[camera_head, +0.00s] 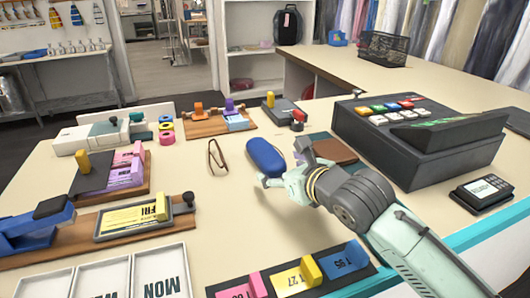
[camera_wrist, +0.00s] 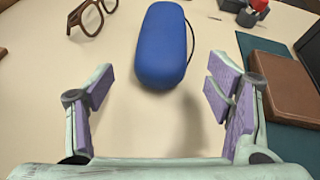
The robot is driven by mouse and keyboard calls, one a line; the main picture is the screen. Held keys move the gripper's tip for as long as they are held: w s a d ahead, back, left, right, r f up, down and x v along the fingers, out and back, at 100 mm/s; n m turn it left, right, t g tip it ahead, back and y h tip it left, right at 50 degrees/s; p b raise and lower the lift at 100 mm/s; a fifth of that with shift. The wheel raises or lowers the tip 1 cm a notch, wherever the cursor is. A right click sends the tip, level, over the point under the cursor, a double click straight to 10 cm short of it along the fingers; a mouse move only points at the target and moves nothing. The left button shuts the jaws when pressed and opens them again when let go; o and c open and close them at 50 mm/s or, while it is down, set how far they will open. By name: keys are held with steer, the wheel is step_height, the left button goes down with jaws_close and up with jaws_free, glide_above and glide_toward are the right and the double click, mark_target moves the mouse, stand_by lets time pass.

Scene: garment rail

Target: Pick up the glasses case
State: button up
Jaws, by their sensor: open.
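The glasses case (camera_head: 266,158) is a blue, rounded, elongated case lying on the cream counter, left of my gripper in the head view. In the wrist view the glasses case (camera_wrist: 162,48) lies at the top centre, ahead of the fingers. A thin dark line runs along its right side. My gripper (camera_head: 279,176) is open and empty, close to the near end of the case. In the wrist view my gripper (camera_wrist: 160,90) shows its purple finger pads spread wide, with bare counter between them and the case just beyond.
Brown-framed glasses (camera_wrist: 91,17) lie left of the case. A brown wallet (camera_wrist: 280,85) on a dark green mat (camera_wrist: 262,42) lies to the right. A large black cash register (camera_head: 415,140) stands further right. Counter between glasses and case is clear.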

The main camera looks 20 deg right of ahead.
mark_target(278, 167)
steer(key=x, duration=0.3)
steer(key=shift+w, duration=0.15)
steer(key=shift+c, duration=0.3)
steer(key=c, duration=1.2)
